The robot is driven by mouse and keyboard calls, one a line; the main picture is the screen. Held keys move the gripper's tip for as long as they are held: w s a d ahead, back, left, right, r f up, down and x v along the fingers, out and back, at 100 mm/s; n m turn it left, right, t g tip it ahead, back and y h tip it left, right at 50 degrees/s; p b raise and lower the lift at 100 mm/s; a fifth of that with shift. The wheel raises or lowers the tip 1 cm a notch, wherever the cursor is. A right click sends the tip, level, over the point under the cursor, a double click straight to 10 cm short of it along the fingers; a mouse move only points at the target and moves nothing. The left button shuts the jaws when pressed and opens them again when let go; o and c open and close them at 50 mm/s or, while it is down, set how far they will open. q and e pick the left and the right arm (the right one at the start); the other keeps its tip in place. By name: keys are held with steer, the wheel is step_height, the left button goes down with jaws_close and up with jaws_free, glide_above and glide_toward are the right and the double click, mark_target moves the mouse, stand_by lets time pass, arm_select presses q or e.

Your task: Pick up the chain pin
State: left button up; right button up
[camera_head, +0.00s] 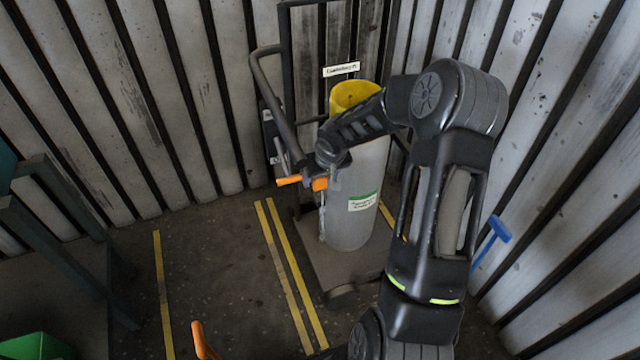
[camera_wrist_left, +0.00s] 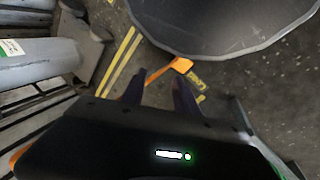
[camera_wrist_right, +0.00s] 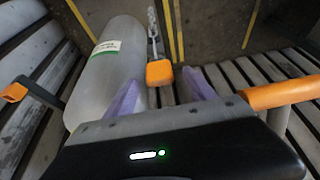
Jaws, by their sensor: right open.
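What looks like the chain pin is a small orange block (camera_wrist_right: 159,72) with a grey metal length (camera_wrist_right: 153,32) running off it. It shows beside the grey cylinder, and in the head view it is an orange piece (camera_head: 320,184) at my right gripper (camera_head: 332,168). In the right wrist view my right gripper (camera_wrist_right: 160,92) is open, with the orange block showing between its fingertips; contact cannot be told. My left gripper (camera_wrist_left: 160,85) shows only in its wrist view, its fingers apart with nothing seen gripped.
The grey cylinder (camera_head: 355,205) with a yellow top (camera_head: 352,94) stands on a cart (camera_head: 345,275) against the slatted wall. A blue handle (camera_head: 497,230) is at the right. An orange handle-like piece (camera_head: 202,342) is low in front.

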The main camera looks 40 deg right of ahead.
steer(key=shift+c, duration=0.5)
jaws_close()
